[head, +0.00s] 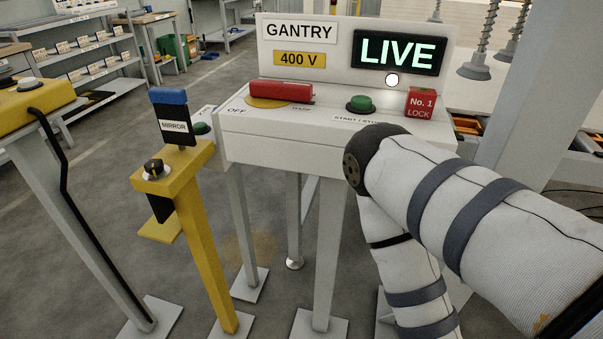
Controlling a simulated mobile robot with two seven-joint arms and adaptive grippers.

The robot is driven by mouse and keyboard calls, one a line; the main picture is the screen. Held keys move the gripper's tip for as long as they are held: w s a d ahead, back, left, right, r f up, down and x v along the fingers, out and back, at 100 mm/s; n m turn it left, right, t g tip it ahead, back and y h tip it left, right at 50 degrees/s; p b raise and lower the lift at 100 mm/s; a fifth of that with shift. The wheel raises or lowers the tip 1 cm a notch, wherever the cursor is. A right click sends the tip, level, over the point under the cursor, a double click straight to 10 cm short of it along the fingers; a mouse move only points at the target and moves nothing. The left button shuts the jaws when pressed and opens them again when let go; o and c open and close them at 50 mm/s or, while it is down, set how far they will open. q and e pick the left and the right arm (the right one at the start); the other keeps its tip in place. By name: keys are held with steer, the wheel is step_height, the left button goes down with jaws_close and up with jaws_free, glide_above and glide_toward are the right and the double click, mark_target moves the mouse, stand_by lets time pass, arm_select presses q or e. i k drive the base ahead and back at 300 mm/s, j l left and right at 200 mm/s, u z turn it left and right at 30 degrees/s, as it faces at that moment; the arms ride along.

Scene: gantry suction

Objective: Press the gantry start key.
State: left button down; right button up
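A green key (362,103) in a dark round collar sits on the light grey gantry console (320,132), above a label that begins "START". My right arm comes in from the right, and its bent elbow covers the console's front right corner, just below the key. The key's top stays visible. Neither of my grippers is in view. I cannot tell whether the key is pressed.
A red handle (281,91) lies by the "OFF" mark. The sign (399,52) reads "LIVE" above a white lamp (392,79). A red lock block (420,102) stands right of the key. A yellow post (205,250) carries a "MIRROR" plate (174,127) at left.

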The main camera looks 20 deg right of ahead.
mark_target(360, 102)
steer(key=l+z, duration=0.15)
steer(key=z, duration=0.25)
steer(key=l+z, duration=0.15)
steer(key=z, duration=0.3)
